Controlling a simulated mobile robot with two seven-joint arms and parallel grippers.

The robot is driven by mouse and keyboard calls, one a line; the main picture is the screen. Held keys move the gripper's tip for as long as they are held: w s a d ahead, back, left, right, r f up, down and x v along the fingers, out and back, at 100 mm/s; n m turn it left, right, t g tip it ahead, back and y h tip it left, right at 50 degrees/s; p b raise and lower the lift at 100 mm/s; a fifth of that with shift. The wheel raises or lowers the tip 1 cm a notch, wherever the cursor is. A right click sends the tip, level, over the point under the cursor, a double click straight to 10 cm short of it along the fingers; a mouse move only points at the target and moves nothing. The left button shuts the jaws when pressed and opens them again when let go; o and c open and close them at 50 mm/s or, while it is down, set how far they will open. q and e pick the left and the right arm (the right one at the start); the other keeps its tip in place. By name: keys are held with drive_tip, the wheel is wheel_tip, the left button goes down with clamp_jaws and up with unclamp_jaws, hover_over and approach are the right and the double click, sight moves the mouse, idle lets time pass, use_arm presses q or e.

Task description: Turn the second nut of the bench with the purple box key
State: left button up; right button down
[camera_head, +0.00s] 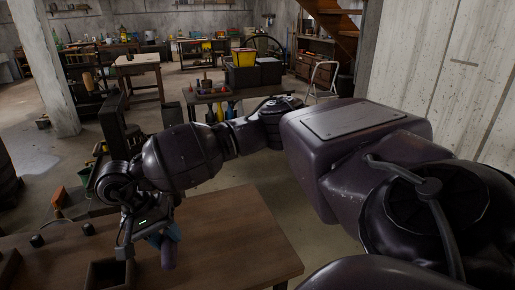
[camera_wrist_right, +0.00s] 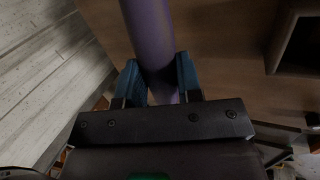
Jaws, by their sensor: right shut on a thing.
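The purple box key (camera_wrist_right: 148,32) is a smooth round shaft held between the blue fingers of my right gripper (camera_wrist_right: 160,80). In the head view, my right gripper (camera_head: 158,238) is over the brown bench (camera_head: 225,235), and a short purple end of the key (camera_head: 169,255) shows below it. The far end of the key runs out of the wrist view, so its tip is hidden. Two small dark knobs, one on the left (camera_head: 37,241) and one nearer the gripper (camera_head: 88,229), stand on the bench; I cannot tell whether they are nuts. My left gripper is not in view.
A dark open box (camera_head: 110,274) sits on the bench just left of the key. Another dark box (camera_head: 8,264) is at the left edge. The bench top right of the gripper is bare. My right arm covers much of the view. Other workbenches stand far behind.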

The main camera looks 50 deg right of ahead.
drive_tip(key=w+d+r+m+y, duration=0.2)
drive_tip(key=d+r+m+y, duration=0.2)
drive_tip(key=d+m, duration=0.5)
drive_tip(key=m+y, duration=0.1)
drive_tip(key=m, duration=0.7)
drive_tip(key=shift+d+r+b, duration=0.15)
drive_tip(key=shift+b, duration=0.2)
drive_tip(key=shift+w, duration=0.1)
wheel_tip(320, 180, down, 15)
drive_tip(key=shift+r+b, duration=0.15)
drive_tip(key=shift+b, duration=0.15)
drive_tip(key=shift+f, duration=2.5)
